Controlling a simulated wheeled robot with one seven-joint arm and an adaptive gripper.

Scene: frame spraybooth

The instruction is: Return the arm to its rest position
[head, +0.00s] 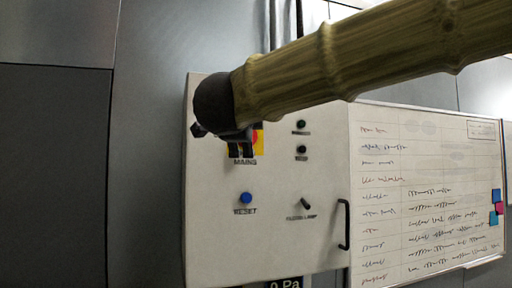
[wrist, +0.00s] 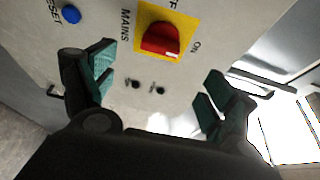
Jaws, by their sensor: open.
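My gripper (wrist: 155,88) is open and empty in the wrist view, its two green-padded fingers spread wide in front of a control panel. In the head view my arm reaches in from the upper right, and the dark gripper end (head: 206,128) covers part of the panel's upper left. A red rotary MAINS switch (wrist: 160,41) on a yellow plate shows beyond the fingers in the wrist view. In the head view only part of its yellow plate (head: 259,138) shows. No contact between fingers and switch is visible.
The light panel (head: 225,240) carries a blue RESET button (head: 246,198), a small lever switch (head: 306,204), two dark knobs and a black handle (head: 344,224). A whiteboard (head: 425,255) with handwriting hangs to the right. Grey wall panels (head: 55,170) fill the left.

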